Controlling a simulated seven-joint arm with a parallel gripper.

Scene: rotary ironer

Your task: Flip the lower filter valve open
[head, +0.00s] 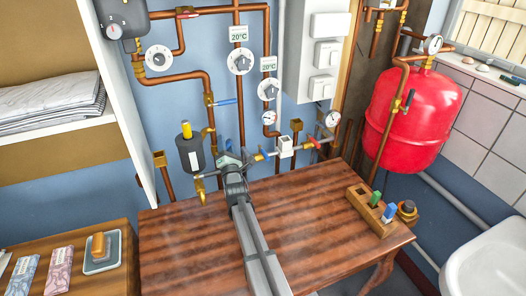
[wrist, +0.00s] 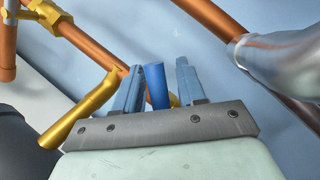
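My gripper (head: 236,160) is in front of the pipework on the blue wall, just right of the dark filter bowl (head: 191,154) with its yellow top. In the wrist view, my gripper (wrist: 158,88) has its two fingers apart, with a blue valve handle (wrist: 155,86) standing between them. A gap shows on the right of the handle; the left finger is close to it, and contact cannot be told. The lower valve body is mostly hidden behind my gripper. A higher valve with a blue lever (head: 225,101) sits on the pipe above.
A brass fitting (wrist: 80,110) lies close left of my fingers, and a silvery part (wrist: 275,62) is to the right. A valve with a red lever (head: 314,143) is farther right. The wooden table (head: 180,245) below is mostly clear; a wooden block (head: 368,212) stands at its right.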

